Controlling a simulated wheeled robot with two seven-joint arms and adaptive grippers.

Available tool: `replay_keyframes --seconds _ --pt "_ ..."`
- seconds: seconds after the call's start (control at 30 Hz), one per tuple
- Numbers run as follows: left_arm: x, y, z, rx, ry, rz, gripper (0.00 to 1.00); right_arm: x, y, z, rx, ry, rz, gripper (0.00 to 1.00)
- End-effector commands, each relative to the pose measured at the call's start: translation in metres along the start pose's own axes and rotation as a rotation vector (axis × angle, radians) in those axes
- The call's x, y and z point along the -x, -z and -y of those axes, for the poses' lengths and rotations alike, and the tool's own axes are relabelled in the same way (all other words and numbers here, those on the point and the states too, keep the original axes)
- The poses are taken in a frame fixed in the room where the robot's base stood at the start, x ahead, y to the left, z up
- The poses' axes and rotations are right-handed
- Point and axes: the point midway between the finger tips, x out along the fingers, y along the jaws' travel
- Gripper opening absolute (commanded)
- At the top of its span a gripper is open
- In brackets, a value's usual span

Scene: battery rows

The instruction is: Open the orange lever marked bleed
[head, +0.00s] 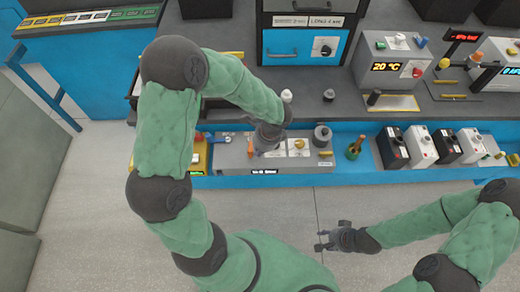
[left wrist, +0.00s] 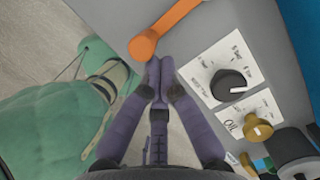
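The orange lever (left wrist: 170,24) runs from a round end up to the right on a grey panel in the left wrist view. In the head view a bit of it (head: 250,146) shows beside my left gripper (head: 259,149), which hides much of it. In the left wrist view my left gripper (left wrist: 160,66) has its fingertips together, with nothing seen between them, just below the lever's round end. I cannot tell whether they touch it. No bleed marking is readable. My right gripper (head: 321,240) is open and empty above the floor.
Next to the lever are a black knob (left wrist: 228,85) on a white label and a brass knob (left wrist: 258,129). The grey panel (head: 230,155) sits on a blue-edged bench. Several black and white boxes (head: 420,147) stand to its right. The floor in front is clear.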

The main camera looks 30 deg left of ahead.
Motion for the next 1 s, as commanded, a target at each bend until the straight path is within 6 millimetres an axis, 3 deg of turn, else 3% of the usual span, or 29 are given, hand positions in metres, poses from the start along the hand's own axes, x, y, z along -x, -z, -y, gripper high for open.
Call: replay_keyframes --seconds 0.43,1.0 --pt "-0.002 -0.009 -0.006 -0.121 0.030 0.000 0.00 0.006 0.000 0.002 0.000 0.000 0.000 0.40" --pt "-0.010 -0.042 -0.016 -0.539 0.136 0.001 0.00 0.018 -0.001 0.006 0.000 0.000 0.000 0.40"
